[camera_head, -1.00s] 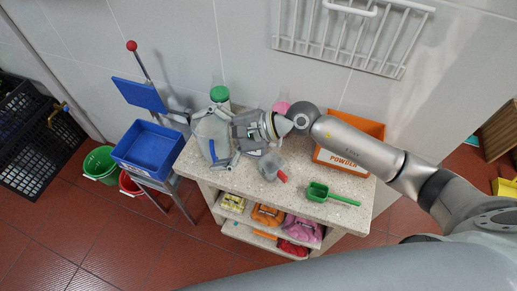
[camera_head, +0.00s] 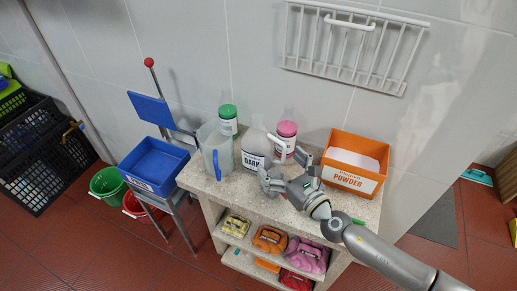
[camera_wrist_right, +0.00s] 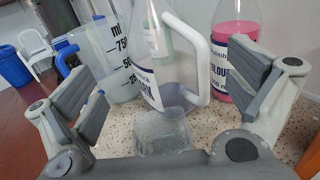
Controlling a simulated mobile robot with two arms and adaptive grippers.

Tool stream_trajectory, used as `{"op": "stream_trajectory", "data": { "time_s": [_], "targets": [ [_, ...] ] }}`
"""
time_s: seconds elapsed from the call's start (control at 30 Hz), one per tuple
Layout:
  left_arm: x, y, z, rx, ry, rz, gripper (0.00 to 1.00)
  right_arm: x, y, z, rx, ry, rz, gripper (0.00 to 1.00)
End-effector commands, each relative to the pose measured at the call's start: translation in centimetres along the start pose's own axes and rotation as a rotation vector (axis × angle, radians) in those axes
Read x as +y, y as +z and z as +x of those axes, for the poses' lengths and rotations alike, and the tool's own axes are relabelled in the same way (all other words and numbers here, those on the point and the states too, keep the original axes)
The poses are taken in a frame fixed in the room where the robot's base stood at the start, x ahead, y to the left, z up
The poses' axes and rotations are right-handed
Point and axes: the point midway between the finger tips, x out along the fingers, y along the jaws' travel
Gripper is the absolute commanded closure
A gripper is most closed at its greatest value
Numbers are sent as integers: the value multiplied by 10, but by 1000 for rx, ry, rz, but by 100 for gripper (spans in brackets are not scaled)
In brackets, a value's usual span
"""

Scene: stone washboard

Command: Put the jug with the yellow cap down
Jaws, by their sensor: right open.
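A clear jug labelled "DARK" (camera_head: 256,148) stands upright on the speckled stone counter (camera_head: 232,188), between the measuring jug and the pink-capped bottle. It also shows in the right wrist view, with its white handle (camera_wrist_right: 197,60) toward me. Its top is cut off there, and I cannot make out a yellow cap in either view. My right gripper (camera_head: 286,168) is open and empty in front of the jug, its fingers spread apart. In the wrist view its fingers stand left and right (camera_wrist_right: 165,95) with the jug beyond them. My left gripper is not in view.
A small clear cup (camera_wrist_right: 161,132) sits close before the jug. A blue tray (camera_head: 153,166) is left.

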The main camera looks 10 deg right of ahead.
Motion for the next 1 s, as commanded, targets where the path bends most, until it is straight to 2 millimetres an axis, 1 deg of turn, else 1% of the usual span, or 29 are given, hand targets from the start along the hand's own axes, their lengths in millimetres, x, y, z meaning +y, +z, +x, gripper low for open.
{"op": "stream_trajectory", "data": {
  "time_s": [0.03, 0.1, 0.27, 0.37, 0.5, 0.63, 0.73, 0.97, 1.0],
  "targets": [
    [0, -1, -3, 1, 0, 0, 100, 0, 2, 8, -2, -1, 0, 0],
    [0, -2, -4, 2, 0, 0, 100, 0, 1, 15, -1, 0, -1, 0],
    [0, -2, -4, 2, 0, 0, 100, 1, 0, 24, 1, 2, -1, 0],
    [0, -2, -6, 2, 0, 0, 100, 1, 0, 33, -1, 2, 0, 0],
    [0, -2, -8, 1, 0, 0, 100, 1, -1, 53, -1, 2, -1, 0],
    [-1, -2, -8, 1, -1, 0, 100, 1, -2, 68, -1, 2, -2, 0],
    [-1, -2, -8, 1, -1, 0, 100, 1, -2, 74, 0, 2, -2, 0],
    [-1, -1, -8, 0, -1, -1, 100, 1, -3, 74, 1, 3, -2, 0],
    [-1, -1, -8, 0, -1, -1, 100, 1, -3, 74, 1, 3, -2, 4]
  ]
}}
